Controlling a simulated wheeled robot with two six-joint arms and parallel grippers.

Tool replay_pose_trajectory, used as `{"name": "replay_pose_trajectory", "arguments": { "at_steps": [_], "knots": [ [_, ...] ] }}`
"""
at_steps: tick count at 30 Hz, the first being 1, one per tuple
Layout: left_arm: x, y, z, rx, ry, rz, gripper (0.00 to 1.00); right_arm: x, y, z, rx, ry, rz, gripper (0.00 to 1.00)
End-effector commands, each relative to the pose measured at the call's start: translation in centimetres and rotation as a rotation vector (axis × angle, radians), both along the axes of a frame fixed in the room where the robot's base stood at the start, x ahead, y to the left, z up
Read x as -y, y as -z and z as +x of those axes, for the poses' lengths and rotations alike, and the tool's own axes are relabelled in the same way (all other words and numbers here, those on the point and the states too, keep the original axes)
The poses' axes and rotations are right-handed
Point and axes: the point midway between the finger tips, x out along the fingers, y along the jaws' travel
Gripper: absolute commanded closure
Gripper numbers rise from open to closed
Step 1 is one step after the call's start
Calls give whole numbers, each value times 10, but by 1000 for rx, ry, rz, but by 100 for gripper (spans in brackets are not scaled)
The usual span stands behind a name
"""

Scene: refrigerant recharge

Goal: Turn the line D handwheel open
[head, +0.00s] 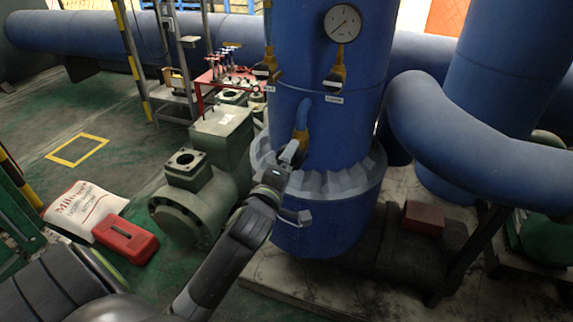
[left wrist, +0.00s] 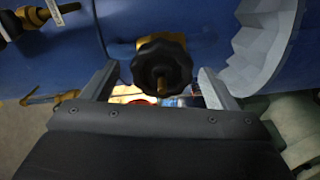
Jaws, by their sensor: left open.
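The fingers are open, one on each side of the wheel with gaps visible. A brass body shows behind the wheel, against a blue surface. In the head view my left gripper (head: 293,184) is at the front of the blue vertical vessel (head: 325,75), by its grey ring, below a brass fitting (head: 300,140) with a blue elbow. I cannot make out the handwheel there. My right gripper is not in view.
Other brass valves with white tags (head: 334,100) and a gauge (head: 343,23) are on the vessel. A green pump (head: 195,200) stands left of it. A red case (head: 126,240) and white sack (head: 82,208) lie on the floor. A large blue pipe (head: 480,160) runs right.

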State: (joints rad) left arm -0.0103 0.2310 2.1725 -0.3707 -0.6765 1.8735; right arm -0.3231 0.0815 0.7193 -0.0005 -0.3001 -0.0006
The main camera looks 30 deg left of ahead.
Motion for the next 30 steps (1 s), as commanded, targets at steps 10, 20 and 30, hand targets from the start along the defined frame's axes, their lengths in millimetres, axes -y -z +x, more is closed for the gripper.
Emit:
{"name": "replay_pose_trajectory", "arguments": {
  "at_steps": [10,20,30],
  "knots": [
    [6,0,-26,-5,-2,-1,20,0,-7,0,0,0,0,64],
    [15,1,-62,-4,-1,0,20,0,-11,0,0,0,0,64],
    [16,1,-68,-3,-1,0,20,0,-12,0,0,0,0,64]
  ]
}}
